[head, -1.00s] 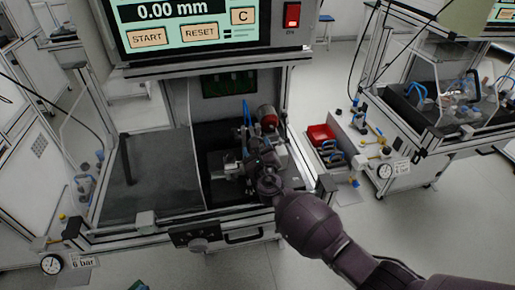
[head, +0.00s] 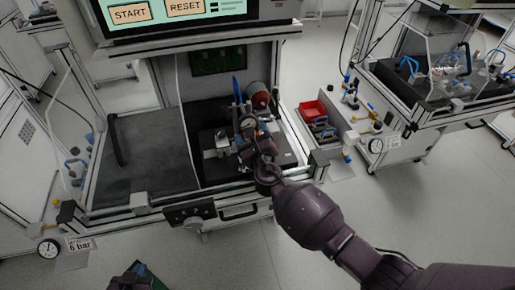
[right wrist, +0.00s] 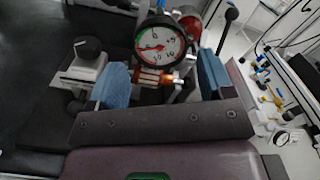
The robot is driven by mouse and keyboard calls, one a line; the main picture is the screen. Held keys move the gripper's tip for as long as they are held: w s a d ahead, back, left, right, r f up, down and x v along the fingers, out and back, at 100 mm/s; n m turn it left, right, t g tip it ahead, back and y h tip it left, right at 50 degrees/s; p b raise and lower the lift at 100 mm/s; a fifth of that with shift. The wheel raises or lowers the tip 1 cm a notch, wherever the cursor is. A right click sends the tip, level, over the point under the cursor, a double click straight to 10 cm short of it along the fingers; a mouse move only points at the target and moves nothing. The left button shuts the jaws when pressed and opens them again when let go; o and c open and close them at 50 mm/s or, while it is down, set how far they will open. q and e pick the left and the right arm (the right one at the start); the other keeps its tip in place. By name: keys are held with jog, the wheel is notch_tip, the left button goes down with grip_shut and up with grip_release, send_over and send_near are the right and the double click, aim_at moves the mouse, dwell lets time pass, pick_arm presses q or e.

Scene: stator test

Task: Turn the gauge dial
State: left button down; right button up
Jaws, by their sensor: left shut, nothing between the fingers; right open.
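A round gauge dial (right wrist: 160,45) with a white face, a thin needle and a red and green rim faces the right wrist camera. Copper-coloured parts (right wrist: 155,76) sit just below it. My right gripper (right wrist: 163,82) is open, its two blue fingers apart on either side below the dial, with no clear contact seen. In the head view my right gripper (head: 248,125) is inside the bay and hides much of the fixture. My left gripper (head: 132,279) shows only partly at the bottom edge, away from the bay, shut and empty.
A black knob (right wrist: 90,48) stands left of the dial in the right wrist view. A red cylinder (head: 258,95) is behind the fixture. A 6 bar pressure gauge (head: 48,248) is at lower left.

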jog(key=s+d, duration=0.1)
jog(key=s, duration=0.5)
jog(key=shift+s, duration=0.2)
jog(key=shift+d, duration=0.15)
